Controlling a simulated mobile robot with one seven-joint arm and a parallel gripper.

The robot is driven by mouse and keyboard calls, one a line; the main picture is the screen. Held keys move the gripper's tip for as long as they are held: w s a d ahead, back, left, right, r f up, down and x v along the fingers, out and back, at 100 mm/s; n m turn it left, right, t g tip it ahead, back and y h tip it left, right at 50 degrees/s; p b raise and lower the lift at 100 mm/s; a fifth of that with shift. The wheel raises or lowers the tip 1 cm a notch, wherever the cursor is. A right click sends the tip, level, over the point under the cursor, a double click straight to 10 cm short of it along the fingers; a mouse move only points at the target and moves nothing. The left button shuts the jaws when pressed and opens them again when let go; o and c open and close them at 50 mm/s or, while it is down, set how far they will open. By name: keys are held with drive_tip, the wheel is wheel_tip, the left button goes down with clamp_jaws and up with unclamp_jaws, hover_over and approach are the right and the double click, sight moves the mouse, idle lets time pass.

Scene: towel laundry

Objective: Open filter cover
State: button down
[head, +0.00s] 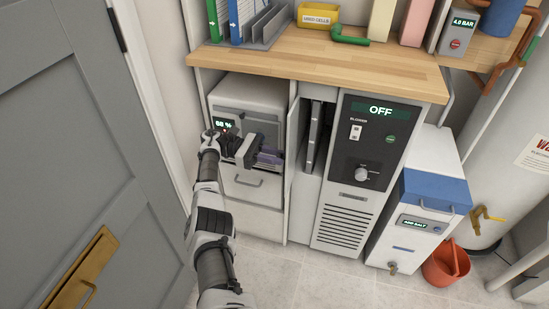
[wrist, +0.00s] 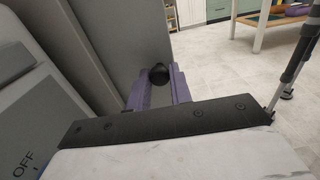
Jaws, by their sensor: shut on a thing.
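My gripper (head: 268,157) is in front of the white drawer unit with the 68 % display, its purple fingers pointing right. In the wrist view, the purple fingers (wrist: 156,93) are closed around a small black round knob (wrist: 158,74). Beside the knob stands a tall grey panel (wrist: 115,38), which looks like the filter cover. In the head view a pale upright panel (head: 293,135) stands out at the left side of a narrow open slot. Dark upright slabs (head: 315,135) show in that slot. The knob itself is hidden or too small to make out in the head view.
A blower unit (head: 345,205) reading OFF stands right of the slot. A wooden counter (head: 310,62) overhangs above. A blue-lidded salt box (head: 435,188) and an orange bucket (head: 446,264) stand further right. A grey door (head: 70,150) is close on the left.

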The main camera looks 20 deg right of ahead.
drive_tip(key=c, duration=1.3)
unclamp_jaws()
drive_tip(key=shift+o, duration=0.2)
wheel_tip(320, 180, up, 20)
drive_tip(key=p, duration=0.3)
